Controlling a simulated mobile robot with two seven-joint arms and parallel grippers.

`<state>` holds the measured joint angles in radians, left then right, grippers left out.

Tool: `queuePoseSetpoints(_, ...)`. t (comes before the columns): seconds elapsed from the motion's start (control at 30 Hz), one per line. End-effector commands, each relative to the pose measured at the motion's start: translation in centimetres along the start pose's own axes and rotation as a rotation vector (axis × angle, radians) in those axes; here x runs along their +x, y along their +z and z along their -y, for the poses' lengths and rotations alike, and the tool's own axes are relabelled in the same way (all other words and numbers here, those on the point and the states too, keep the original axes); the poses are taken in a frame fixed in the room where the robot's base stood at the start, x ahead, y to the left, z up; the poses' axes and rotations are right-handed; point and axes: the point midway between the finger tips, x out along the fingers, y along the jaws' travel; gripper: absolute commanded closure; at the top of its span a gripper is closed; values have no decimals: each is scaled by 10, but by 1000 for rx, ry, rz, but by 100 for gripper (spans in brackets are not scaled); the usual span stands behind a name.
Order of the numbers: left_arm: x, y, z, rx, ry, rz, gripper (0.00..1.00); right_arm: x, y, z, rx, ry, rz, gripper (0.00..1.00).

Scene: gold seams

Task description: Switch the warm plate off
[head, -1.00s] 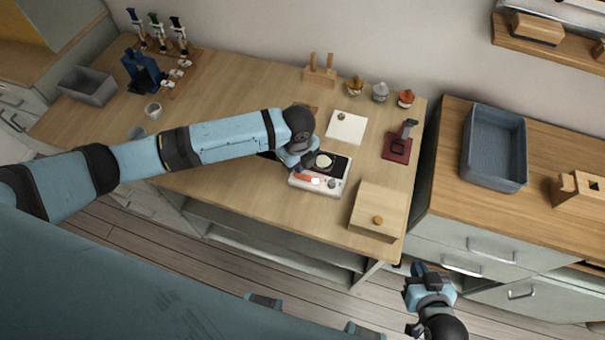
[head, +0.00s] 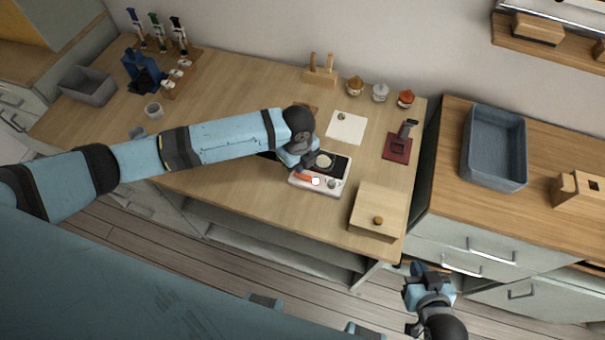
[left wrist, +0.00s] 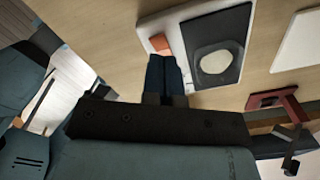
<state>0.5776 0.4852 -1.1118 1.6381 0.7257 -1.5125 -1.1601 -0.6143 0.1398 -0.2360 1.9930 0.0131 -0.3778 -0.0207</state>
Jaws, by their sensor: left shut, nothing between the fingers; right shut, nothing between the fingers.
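The warm plate (head: 335,187) is a white box with a black top on the wooden table. A pale round item (head: 324,161) lies on the black top. On its front strip are an orange-red switch (head: 303,176), a bright, lit-looking round spot (head: 316,181) and a grey knob (head: 332,183). My left gripper (head: 304,165) is shut and empty over the plate's left side. In the left wrist view its closed fingertips (left wrist: 164,60) are right at the orange switch (left wrist: 161,44); I cannot tell whether they touch. My right gripper (head: 415,292) is shut, low beyond the table's front right.
A wooden box with a knob (head: 378,210) stands right of the plate. A white sheet (head: 346,127) lies behind it, and a dark red stand (head: 398,147) is to the back right. Several small jars line the back edge. The tabletop in front of the plate is bare.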

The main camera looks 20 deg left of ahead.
Motion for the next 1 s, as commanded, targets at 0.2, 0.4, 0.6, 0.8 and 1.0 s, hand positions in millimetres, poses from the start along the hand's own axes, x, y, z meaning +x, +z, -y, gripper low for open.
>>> queuePoseSetpoints(0.2,0,0,0,0,0,0,100,0,1,0,0,1,2,100)
queuePoseSetpoints(0.4,2,0,0,0,0,0,100,1,2,-1,0,1,2,100)
queuePoseSetpoints(0.6,5,0,0,0,0,0,100,1,2,-1,0,2,0,100)
queuePoseSetpoints(0.8,8,0,0,0,0,0,100,2,2,-1,0,2,-2,100)
queuePoseSetpoints(1.0,12,0,0,0,0,0,100,2,2,-1,0,2,-3,100)
